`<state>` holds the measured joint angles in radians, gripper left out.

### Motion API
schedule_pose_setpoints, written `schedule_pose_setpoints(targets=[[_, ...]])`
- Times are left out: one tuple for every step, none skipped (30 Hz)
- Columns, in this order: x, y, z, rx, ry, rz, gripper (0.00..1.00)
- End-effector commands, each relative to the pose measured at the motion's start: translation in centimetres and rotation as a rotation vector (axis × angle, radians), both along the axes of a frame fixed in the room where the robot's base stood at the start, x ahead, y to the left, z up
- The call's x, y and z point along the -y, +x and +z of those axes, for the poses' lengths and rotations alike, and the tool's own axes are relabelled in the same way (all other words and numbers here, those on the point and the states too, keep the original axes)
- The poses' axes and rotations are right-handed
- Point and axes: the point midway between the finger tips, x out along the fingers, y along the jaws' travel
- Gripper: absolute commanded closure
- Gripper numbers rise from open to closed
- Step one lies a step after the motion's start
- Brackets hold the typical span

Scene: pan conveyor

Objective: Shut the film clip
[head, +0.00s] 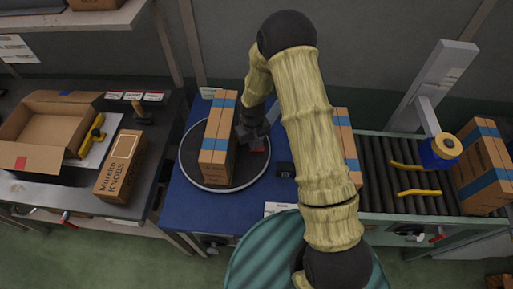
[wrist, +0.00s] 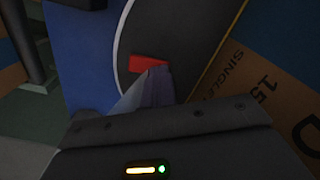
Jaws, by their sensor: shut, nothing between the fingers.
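A small red piece, which looks like the film clip (wrist: 149,62), lies on the dark turntable (wrist: 128,40) near its pale rim in the wrist view. In the head view the red clip (head: 258,149) shows only partly, just right of the carton on the turntable (head: 190,160). I cannot tell whether the clip is open or shut. My gripper (wrist: 155,72) has its grey fingertips together, right at the near edge of the red piece. Whether they touch it is unclear. In the head view my gripper (head: 257,140) is beside the carton, partly hidden by my arm.
A carton with blue bands (head: 217,150) stands upright on the turntable, close to my gripper. Another carton (head: 346,145) is half hidden behind my arm. A roller conveyor (head: 385,180) with yellow parts runs right. A bench with an open box (head: 40,140) is left.

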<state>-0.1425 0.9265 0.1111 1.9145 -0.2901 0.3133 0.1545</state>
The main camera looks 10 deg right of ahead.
Motion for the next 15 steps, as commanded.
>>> schedule_pose_setpoints(targets=[[0.1,-0.1,0.0,-0.003,-0.001,0.0,1.0],[0.1,-0.1,0.1,-0.003,-0.001,0.0,1.0],[0.1,-0.1,0.3,-0.003,-0.001,0.0,1.0],[0.1,-0.1,0.5,-0.003,-0.002,0.0,1.0],[0.1,-0.1,0.7,-0.003,-0.002,0.0,1.0],[0.1,-0.1,1.0,-0.003,-0.002,0.0,1.0],[0.1,-0.1,1.3,-0.003,-0.002,0.0,1.0],[0.1,-0.1,1.5,-0.003,-0.002,0.0,1.0],[0.1,-0.1,1.7,-0.003,-0.001,0.0,1.0],[0.1,-0.1,1.9,-0.003,-0.001,0.0,1.0],[0.1,-0.1,2.1,-0.003,-0.001,0.0,1.0],[0.1,-0.1,2.4,-0.003,-0.001,0.0,1.0],[0.1,-0.1,2.5,-0.003,-0.001,0.0,1.0],[0.1,-0.1,2.7,-0.003,-0.001,0.0,1.0],[0.1,-0.1,3.0,-0.003,-0.001,0.0,1.0]])
